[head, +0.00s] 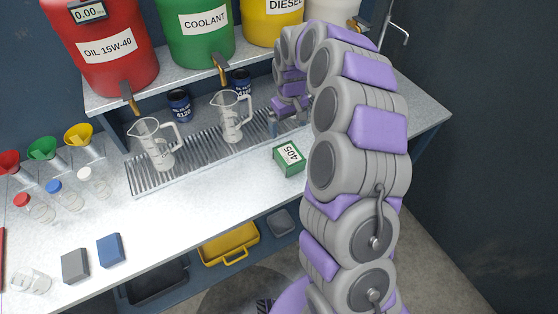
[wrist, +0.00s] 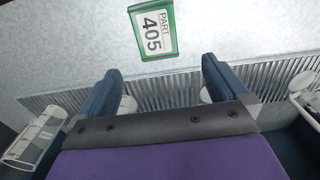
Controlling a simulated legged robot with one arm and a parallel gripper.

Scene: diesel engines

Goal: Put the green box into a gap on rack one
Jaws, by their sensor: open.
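The green box (head: 289,159) has a white label reading 405 and sits on the metal bench top, right of the slotted drain grate. It also shows in the wrist view (wrist: 153,31), at the top centre, ahead of my fingers. My gripper (wrist: 163,84) is open with nothing between its two blue fingers. In the head view my gripper (head: 271,122) is at the end of the purple and grey arm, over the grate, behind and apart from the box. I cannot make out rack one.
Two clear measuring jugs (head: 157,146) (head: 232,116) stand on the drain grate (head: 196,153). Dark blue cans (head: 180,106) stand behind them. Coloured funnels (head: 42,151), small bottles and two sponge-like blocks (head: 110,250) are at left. Bench around the box is clear.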

